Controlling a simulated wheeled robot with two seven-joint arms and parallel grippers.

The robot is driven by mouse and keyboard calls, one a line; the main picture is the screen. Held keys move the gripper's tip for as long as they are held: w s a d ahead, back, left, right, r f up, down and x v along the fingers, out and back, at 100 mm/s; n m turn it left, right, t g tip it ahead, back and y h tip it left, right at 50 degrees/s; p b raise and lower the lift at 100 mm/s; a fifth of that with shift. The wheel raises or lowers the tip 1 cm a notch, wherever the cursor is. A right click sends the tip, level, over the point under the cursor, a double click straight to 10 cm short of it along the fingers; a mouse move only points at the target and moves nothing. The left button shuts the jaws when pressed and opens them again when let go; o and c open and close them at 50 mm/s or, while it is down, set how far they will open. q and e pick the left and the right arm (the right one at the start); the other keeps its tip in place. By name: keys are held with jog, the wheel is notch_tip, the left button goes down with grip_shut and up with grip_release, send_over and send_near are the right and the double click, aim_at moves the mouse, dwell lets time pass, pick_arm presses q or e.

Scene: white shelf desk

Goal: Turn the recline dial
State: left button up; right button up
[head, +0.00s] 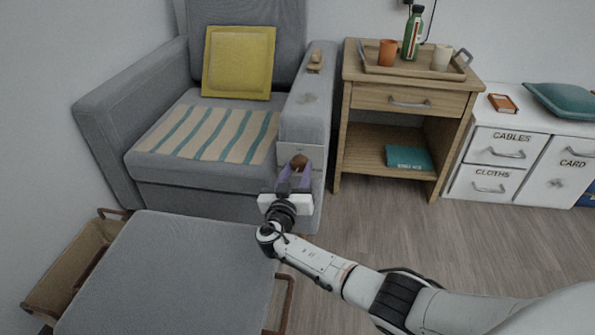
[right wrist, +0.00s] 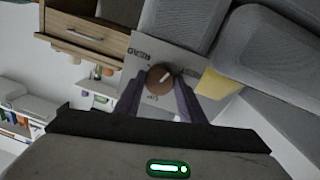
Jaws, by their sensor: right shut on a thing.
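The recline dial (right wrist: 160,76) is a round brown knob with a pale pointer line, on a light plate (right wrist: 147,52) with dark lettering. In the head view the dial (head: 299,161) sits on the front of the grey armchair's (head: 190,178) right armrest. My right gripper (head: 294,175) reaches it from the front, and its purple fingers are on either side of the dial. In the right wrist view the gripper (right wrist: 158,92) is shut on the dial. The lettering is too small to read fully. My left gripper is not in view.
A grey footrest (head: 170,275) stands in front of the chair, beside a wooden crate (head: 75,265). A wooden side table (head: 350,120) with a tray stands right of the chair. A white cabinet (head: 510,130) is farther right. The floor (head: 390,225) between is clear.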

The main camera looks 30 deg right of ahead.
jog(key=shift+f+m, duration=0.1)
jog(key=shift+m, duration=1.2)
jog(key=o, duration=1)
jog(key=shift+o, duration=0.2)
